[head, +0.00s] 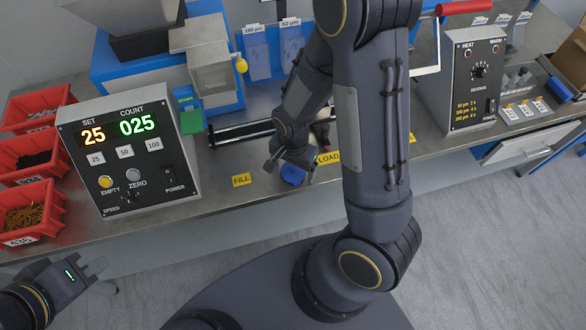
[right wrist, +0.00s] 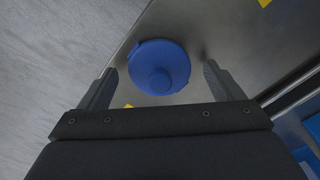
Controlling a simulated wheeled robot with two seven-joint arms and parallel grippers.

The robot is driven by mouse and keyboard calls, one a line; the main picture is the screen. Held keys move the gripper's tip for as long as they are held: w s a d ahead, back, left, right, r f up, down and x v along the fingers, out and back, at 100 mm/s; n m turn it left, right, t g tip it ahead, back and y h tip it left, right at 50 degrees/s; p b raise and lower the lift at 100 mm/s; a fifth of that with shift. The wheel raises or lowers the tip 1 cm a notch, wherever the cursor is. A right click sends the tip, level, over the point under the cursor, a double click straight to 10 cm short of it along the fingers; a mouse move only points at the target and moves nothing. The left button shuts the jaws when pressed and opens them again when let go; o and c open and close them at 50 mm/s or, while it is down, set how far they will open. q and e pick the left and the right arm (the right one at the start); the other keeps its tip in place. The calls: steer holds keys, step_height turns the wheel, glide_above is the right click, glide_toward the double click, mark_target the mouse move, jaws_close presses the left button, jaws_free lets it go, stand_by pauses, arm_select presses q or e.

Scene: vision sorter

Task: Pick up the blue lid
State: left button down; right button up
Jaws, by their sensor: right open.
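The blue lid (head: 292,174) lies on the metal bench between the FILL and LOAD labels, partly hidden by my right gripper in the head view. My right gripper (right wrist: 157,84) is open, with one finger on each side of the lid and a gap to both. It also shows in the head view (head: 289,170), pointing down at the lid. My left gripper (head: 98,275) is at the lower left, away from the bench top; its finger opening is unclear.
A counter box (head: 130,150) reading 25 and 025 stands at left, beside red bins (head: 28,160) of small parts. Yellow FILL (head: 242,180) and LOAD (head: 328,158) labels flank the lid. A heat control box (head: 474,75) stands at right. The bench front edge is close to the lid.

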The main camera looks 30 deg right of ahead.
steer(key=c, duration=1)
steer(key=shift+c, duration=0.2)
steer(key=shift+r, duration=0.1)
